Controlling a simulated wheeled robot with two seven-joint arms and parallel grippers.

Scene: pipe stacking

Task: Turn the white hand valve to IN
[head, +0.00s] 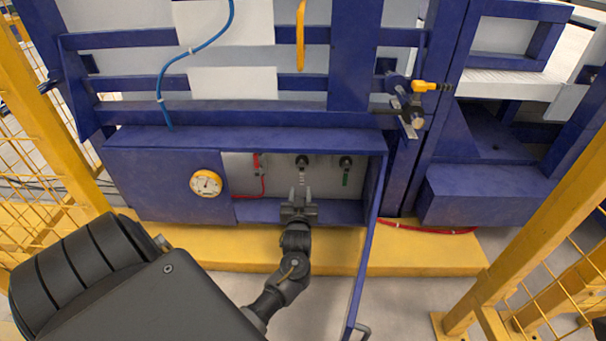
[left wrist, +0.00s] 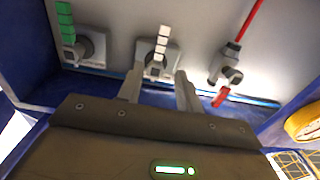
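The white hand valve (head: 302,175) is in the open cabinet, between a red and a green valve. In the head view its segmented white handle points down from a dark hub. In the left wrist view, which is turned over, the white handle (left wrist: 162,42) points up from a grey square base. My left gripper (head: 300,192) is just in front of and below this valve. Its two fingers (left wrist: 158,75) are apart, one toward each side of the valve base, with no visible grip on the handle. I cannot read any IN marking. My right gripper is not in view.
The red valve (left wrist: 222,92) and the green valve (left wrist: 66,24) flank the white one closely. The open cabinet door (head: 366,255) stands right of my left arm. A round gauge (head: 206,184) is on the left panel. Yellow fences stand at both sides.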

